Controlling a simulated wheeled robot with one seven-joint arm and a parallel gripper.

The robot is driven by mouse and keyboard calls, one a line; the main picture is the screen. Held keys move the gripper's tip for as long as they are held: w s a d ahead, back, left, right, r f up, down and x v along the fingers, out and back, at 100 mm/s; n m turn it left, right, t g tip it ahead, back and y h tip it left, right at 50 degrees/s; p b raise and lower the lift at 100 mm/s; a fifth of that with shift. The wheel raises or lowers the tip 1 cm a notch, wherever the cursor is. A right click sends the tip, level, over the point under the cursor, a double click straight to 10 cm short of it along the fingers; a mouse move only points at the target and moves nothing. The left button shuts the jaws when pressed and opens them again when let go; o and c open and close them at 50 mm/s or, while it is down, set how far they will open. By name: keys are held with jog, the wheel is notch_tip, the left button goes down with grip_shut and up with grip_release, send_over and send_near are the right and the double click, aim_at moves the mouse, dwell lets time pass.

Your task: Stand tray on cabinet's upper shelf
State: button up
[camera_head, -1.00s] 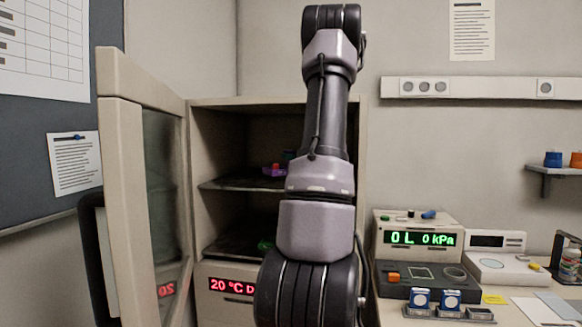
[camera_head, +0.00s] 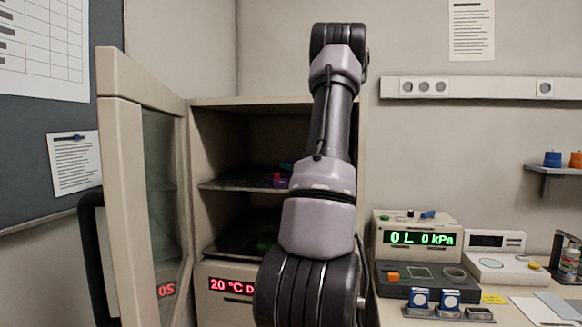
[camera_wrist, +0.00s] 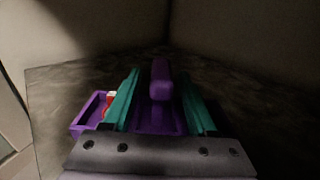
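The purple tray (camera_wrist: 84,121) is on or just over the dark upper shelf (camera_head: 225,184) of the open cabinet (camera_head: 277,103). Whether it touches the shelf is hard to tell. In the head view, only a small part of the tray (camera_head: 279,181) shows left of my arm, with red and blue bits. In the wrist view, its upright purple handle (camera_wrist: 160,80) stands between the teal fingers of my gripper (camera_wrist: 160,95). The fingers are spread, with gaps on both sides of the handle. A red and white item (camera_wrist: 110,98) is in the tray's left part.
The cabinet door (camera_head: 120,190) stands open at left. The lower shelf (camera_head: 240,243) holds a faint green thing, mostly hidden. Cabinet walls are close around my gripper.

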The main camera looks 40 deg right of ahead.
jog(key=shift+r, duration=0.2)
jog(key=s, duration=0.7)
jog(key=s+a, duration=0.1)
jog(key=s, duration=0.3)
jog(key=shift+s, duration=0.2)
jog(key=shift+s+a, duration=0.1)
jog(key=shift+a, duration=0.1)
jog(key=s+a+r+n+g+y, duration=0.1)
jog(key=a+n+g+y, duration=0.35)
jog(key=a+n, duration=0.8)
jog(key=s+a+r+n+g+y, duration=0.15)
jog(key=a+n+g+y, duration=0.3)
jog(key=a, duration=1.55)
jog(key=s+a+n+g+h, duration=0.1)
jog(key=s+a+n+h, duration=0.2)
jog(key=s+n, duration=0.4)
jog(key=s+a+r+n+h, duration=0.1)
jog(key=s+a+n+h, duration=0.1)
jog(key=s+a+n, duration=0.2)
jog(key=shift+s+a+r+n+g+h, duration=0.35)
jog(key=shift+s+n, duration=1.15)
jog(key=shift+n, duration=1)
